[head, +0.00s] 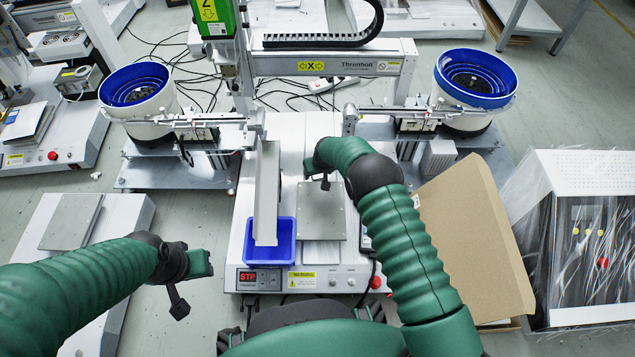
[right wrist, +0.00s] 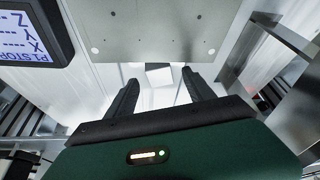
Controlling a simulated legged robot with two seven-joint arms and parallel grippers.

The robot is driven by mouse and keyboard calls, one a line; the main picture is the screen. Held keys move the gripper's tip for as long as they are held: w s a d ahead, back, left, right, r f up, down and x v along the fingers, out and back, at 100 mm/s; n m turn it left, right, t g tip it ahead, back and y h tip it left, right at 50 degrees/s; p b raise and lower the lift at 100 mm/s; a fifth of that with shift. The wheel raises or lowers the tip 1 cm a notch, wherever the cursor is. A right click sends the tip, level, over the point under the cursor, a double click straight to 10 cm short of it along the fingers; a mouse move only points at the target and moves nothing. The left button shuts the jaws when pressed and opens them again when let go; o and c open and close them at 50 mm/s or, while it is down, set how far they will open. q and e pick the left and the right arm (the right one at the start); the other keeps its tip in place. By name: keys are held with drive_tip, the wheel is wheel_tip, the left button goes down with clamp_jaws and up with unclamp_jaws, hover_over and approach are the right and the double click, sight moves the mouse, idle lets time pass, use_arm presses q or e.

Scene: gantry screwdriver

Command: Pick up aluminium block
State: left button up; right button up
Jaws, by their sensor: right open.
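A small pale, bright square piece (right wrist: 159,75), perhaps the aluminium block, shows beyond and between my right fingertips in the right wrist view. I cannot tell whether it is a separate block. My right gripper (right wrist: 157,78) is open, with nothing between its fingers. In the head view my right gripper (head: 318,180) is over the far part of the machine's grey metal plate (head: 321,222), and my own arm hides part of that area. My left gripper (head: 192,285) hangs at the left, away from the machine; its finger opening is unclear.
A blue bin (head: 284,243) and a metal chute (head: 267,190) stand left of the plate. Two blue-rimmed feeder bowls (head: 137,88) (head: 474,75) flank the gantry (head: 330,62). An open cardboard box (head: 462,235) is at the right. A display (right wrist: 33,30) is near the right gripper.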

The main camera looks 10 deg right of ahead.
drive_tip(key=b+x, duration=0.1)
drive_tip(key=x, duration=0.1)
drive_tip(key=shift+f, duration=0.4)
drive_tip(key=shift+r, duration=0.15)
clamp_jaws()
